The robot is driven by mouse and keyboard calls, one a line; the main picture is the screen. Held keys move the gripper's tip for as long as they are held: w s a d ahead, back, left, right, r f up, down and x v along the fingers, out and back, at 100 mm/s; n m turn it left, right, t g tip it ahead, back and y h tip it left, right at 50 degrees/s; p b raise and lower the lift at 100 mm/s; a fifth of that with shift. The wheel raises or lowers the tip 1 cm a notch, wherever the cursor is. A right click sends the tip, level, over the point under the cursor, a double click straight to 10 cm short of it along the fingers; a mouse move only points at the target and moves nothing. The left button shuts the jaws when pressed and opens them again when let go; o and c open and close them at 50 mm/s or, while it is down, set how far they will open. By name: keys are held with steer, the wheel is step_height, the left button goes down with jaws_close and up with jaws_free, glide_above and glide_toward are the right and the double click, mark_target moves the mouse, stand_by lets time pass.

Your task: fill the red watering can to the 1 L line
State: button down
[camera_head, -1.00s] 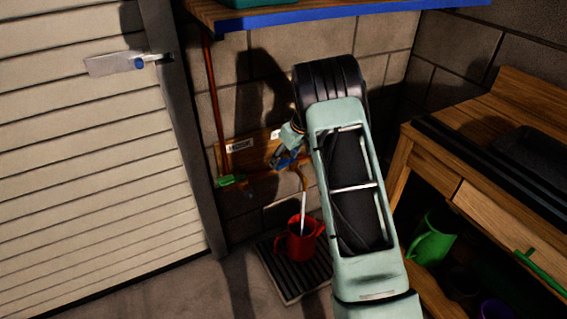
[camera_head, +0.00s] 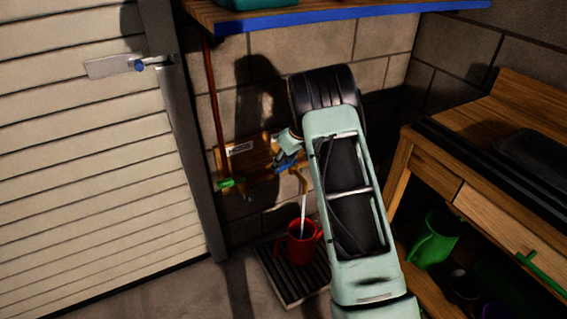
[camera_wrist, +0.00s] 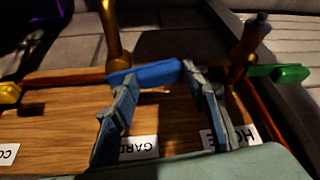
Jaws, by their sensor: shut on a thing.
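The red watering can (camera_head: 300,245) stands upright on the dark slatted tray (camera_head: 272,277), below a brass tap spout (camera_head: 304,184). A thin pale stream of water (camera_head: 303,213) runs from the spout into the can. The can's 1 L line and water level cannot be made out. My gripper (camera_head: 287,160) is at the tap above the can. In the wrist view, my gripper (camera_wrist: 160,80) has its fingers on either side of the blue tap lever (camera_wrist: 145,75), shut on it. The label beneath reads "GARD", partly hidden by a finger.
A green tap lever (camera_wrist: 277,73) sits beside a partly hidden label starting "HO". A yellow knob (camera_wrist: 9,93) is at the other end of the wooden board (camera_wrist: 65,115). A green can (camera_head: 433,240) stands under the workbench (camera_head: 480,130) at right. A blue-edged shelf (camera_head: 350,17) hangs above.

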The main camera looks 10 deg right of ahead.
steer(key=shift+w+a+r+m+h+p, duration=0.15)
steer(key=shift+w+a+m+p, duration=0.1)
steer(key=shift+m, duration=0.2)
steer(key=shift+w+a+f+m+h+p, duration=0.15)
steer(key=shift+m+p, duration=0.1)
steer(key=shift+m, duration=0.2)
steer(key=shift+w+m+h+p, duration=0.25)
steer(key=shift+m+h+p, duration=0.05)
steer(key=shift+m, duration=0.3)
steer(key=c, duration=1.1)
jaws_free()
steer(key=shift+c, duration=0.2)
steer(key=v, duration=1.2)
steer(key=shift+s, duration=0.2)
